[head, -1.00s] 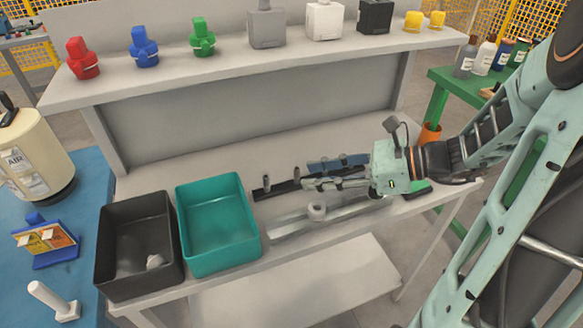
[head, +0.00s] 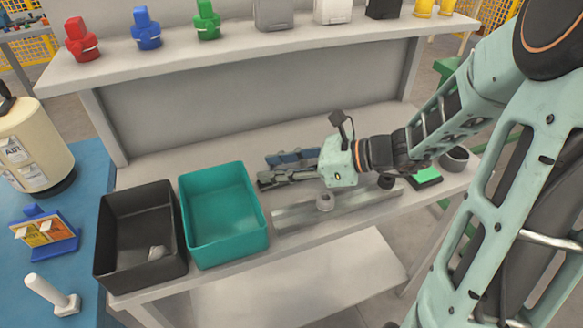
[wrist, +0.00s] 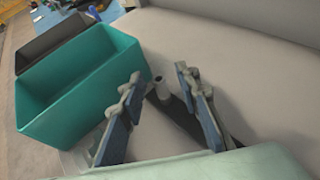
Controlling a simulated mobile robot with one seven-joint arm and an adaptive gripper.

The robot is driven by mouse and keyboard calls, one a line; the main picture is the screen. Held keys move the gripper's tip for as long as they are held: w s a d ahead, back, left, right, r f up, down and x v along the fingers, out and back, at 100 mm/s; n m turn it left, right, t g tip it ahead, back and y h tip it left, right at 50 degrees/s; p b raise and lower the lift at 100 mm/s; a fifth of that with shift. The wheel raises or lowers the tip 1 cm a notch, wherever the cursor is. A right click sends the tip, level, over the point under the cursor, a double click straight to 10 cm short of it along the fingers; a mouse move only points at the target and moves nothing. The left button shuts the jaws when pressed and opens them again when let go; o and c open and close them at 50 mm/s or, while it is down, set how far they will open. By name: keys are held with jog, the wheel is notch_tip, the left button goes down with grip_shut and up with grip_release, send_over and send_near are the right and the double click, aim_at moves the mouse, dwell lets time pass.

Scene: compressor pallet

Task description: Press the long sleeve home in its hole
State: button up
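My gripper (head: 262,169) is low over the bench top, its two blue-padded fingers spread apart. In the wrist view, the open gripper (wrist: 158,76) shows one grey upright sleeve (wrist: 161,89) in the gap between its fingertips, with space on both sides. The sleeve stands at the end of a dark bar (wrist: 183,114) that runs back under the gripper. I cannot tell whether this is the long sleeve or how deep it sits. In the head view, my fingers and hand hide most of the bar and both sleeves.
A teal bin (head: 223,258) and a black bin (head: 142,280) stand left of the gripper. A silver rail (head: 295,215) with a grey ring (head: 325,202) lies in front. A green-topped block (head: 427,176) and a grey cup (head: 456,158) are at right. The bench behind is clear.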

jog(key=shift+w+a+f, duration=0.1)
jog(key=shift+a, duration=0.2)
jog(key=shift+c, duration=0.5)
jog(key=c, duration=0.6)
grip_shut()
